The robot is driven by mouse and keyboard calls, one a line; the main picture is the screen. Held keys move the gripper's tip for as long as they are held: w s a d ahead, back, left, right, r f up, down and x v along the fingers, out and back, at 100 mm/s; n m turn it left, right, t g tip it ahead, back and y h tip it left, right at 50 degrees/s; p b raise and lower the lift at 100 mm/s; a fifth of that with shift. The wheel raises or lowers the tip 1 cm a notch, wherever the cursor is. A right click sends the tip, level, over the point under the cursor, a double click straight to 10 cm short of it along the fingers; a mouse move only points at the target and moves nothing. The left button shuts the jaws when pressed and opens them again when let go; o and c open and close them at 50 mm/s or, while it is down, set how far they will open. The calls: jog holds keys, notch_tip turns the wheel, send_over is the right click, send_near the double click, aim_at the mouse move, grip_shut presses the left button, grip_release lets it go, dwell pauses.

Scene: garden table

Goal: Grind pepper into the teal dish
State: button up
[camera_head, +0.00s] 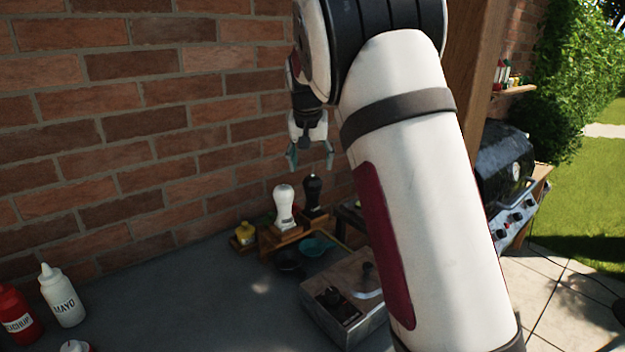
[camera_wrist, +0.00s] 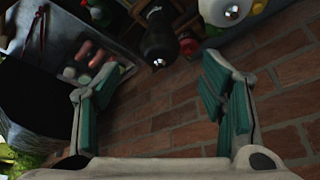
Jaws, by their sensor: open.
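The teal dish (camera_head: 316,246) sits on the grey table, partly beside a wooden stand. A black grinder (camera_head: 313,194) and a white grinder (camera_head: 284,206) stand upright at that stand, near the brick wall. My gripper (camera_head: 310,158) is open and empty, above and apart from both grinders. In the wrist view, the open teal-padded fingers of my gripper (camera_wrist: 155,88) show, with the black grinder (camera_wrist: 160,38) beyond them near the top. The white grinder's top (camera_wrist: 222,10) shows to its right. The teal dish cannot be made out in the wrist view.
A dark dish (camera_head: 289,260) and a yellow jar (camera_head: 245,233) are close by. A metal box (camera_head: 345,297) stands in front. A mayo bottle (camera_head: 63,295) and a red ketchup bottle (camera_head: 17,315) are at left. The brick wall (camera_head: 150,120) bounds the table's back.

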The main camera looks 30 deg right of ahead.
aim_at(312, 178)
jog(key=x, duration=0.7)
jog(key=shift+w+d+f+p, duration=0.1)
jog(key=shift+w+f+p, duration=0.1)
jog(key=shift+p, duration=0.2)
jog(key=c, duration=1.2)
